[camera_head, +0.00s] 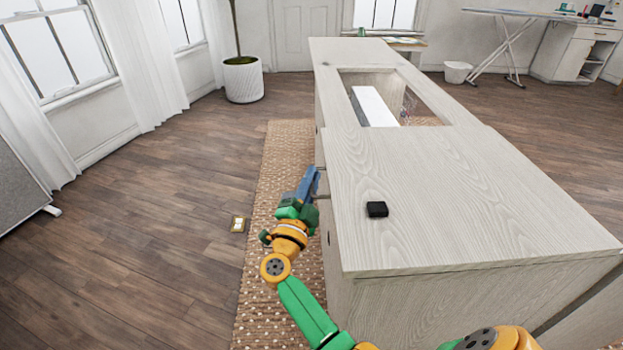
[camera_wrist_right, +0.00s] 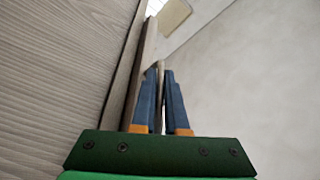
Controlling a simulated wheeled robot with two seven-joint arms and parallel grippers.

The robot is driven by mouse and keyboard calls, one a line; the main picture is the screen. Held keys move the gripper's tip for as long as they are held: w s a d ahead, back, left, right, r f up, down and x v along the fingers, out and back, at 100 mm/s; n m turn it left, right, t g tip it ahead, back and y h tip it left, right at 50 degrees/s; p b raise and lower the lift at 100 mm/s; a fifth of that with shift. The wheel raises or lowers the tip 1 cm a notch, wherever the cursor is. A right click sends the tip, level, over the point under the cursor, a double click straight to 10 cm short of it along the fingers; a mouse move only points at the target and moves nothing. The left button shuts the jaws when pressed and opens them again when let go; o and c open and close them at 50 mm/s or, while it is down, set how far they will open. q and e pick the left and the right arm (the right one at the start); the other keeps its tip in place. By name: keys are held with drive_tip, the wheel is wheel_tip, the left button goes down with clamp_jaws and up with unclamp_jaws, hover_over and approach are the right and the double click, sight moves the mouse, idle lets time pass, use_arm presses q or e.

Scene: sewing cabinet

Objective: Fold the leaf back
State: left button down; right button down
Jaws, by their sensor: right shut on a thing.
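The pale wood sewing cabinet (camera_head: 345,300) stands right of centre in the head view. A broad flat panel (camera_head: 470,185) forms the near part of its top; I cannot tell if this is the leaf. In the right wrist view, the gripper (camera_wrist_right: 162,75) is shut on a thin pale wooden edge (camera_wrist_right: 160,68), and a large grained wood face (camera_wrist_right: 65,65) fills the left. I cannot tell which part the gripped edge belongs to.
A small black block (camera_head: 377,209) lies on the near panel. Behind it is a rectangular opening (camera_head: 425,100) with a white object inside. A woven rug (camera_head: 275,190) lies under the cabinet.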

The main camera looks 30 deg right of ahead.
drive_tip(key=s+d+r+p, duration=0.1)
drive_tip(key=d+r+p, duration=0.1)
drive_tip(key=r+p, duration=0.7)
drive_tip(key=s+d+r+m+p, duration=0.1)
drive_tip(key=d+r+p, duration=0.1)
drive_tip(key=r+p, duration=0.7)
drive_tip(key=s+d+r+g+p, duration=0.1)
drive_tip(key=s+d+r+p, duration=0.1)
drive_tip(key=r+p, duration=0.7)
drive_tip(key=shift+d+r+m+p, duration=0.2)
drive_tip(key=shift+d+m+p, duration=0.15)
drive_tip(key=shift+p, duration=1.45)
drive_tip(key=c, duration=0.9)
unclamp_jaws()
drive_tip(key=shift+f, duration=0.1)
drive_tip(key=shift+c, duration=0.2)
drive_tip(key=shift+w, duration=0.15)
drive_tip(key=shift+f, duration=0.15)
